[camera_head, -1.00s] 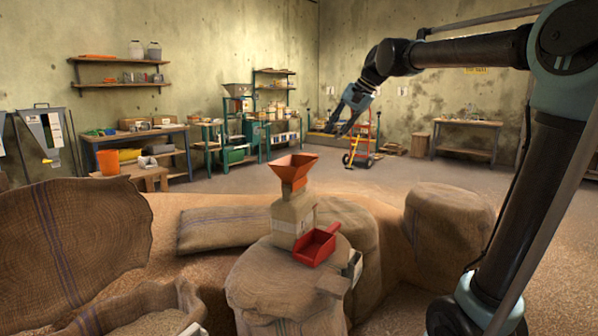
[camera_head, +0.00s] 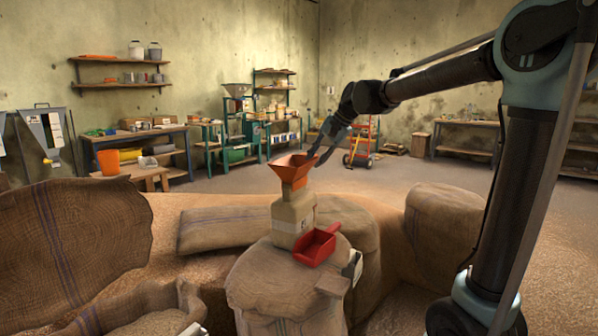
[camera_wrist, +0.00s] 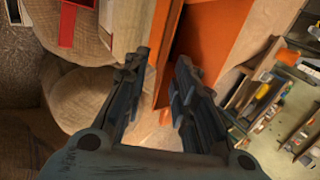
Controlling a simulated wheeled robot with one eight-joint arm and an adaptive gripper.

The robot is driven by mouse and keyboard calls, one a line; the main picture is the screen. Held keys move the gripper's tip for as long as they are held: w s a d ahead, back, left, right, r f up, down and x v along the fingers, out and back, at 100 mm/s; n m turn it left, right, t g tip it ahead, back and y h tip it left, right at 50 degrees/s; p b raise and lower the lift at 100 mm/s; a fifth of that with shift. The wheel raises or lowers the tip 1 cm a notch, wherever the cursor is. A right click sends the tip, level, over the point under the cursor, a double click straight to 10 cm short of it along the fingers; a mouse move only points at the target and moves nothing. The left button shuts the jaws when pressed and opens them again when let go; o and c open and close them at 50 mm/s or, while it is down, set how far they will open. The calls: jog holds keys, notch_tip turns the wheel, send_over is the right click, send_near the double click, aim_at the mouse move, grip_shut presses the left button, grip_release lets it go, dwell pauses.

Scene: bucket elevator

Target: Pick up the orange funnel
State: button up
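The orange funnel (camera_head: 291,170) sits upright on a tan block-shaped sack (camera_head: 293,215) atop a burlap sack. In the head view, my gripper (camera_head: 316,155) is at the right side of the funnel's rim, pointing down and left. In the wrist view, my gripper (camera_wrist: 161,60) is open, its two dark fingers apart. Part of the orange funnel (camera_wrist: 218,38) fills the upper middle, and a narrow orange strip of it shows between the fingers. I cannot tell whether either finger touches it.
A red scoop (camera_head: 316,246) lies beside the tan sack on the large burlap sack (camera_head: 270,285). Other sacks lie around, including one at right (camera_head: 450,220). Workbenches, shelves and a hand truck (camera_head: 361,150) stand farther back, beyond open floor.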

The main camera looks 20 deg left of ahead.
aim_at(310, 165)
jog(key=x, duration=0.5)
jog(key=shift+w+a+r, duration=0.1)
jog(key=shift+r, duration=0.05)
grip_shut()
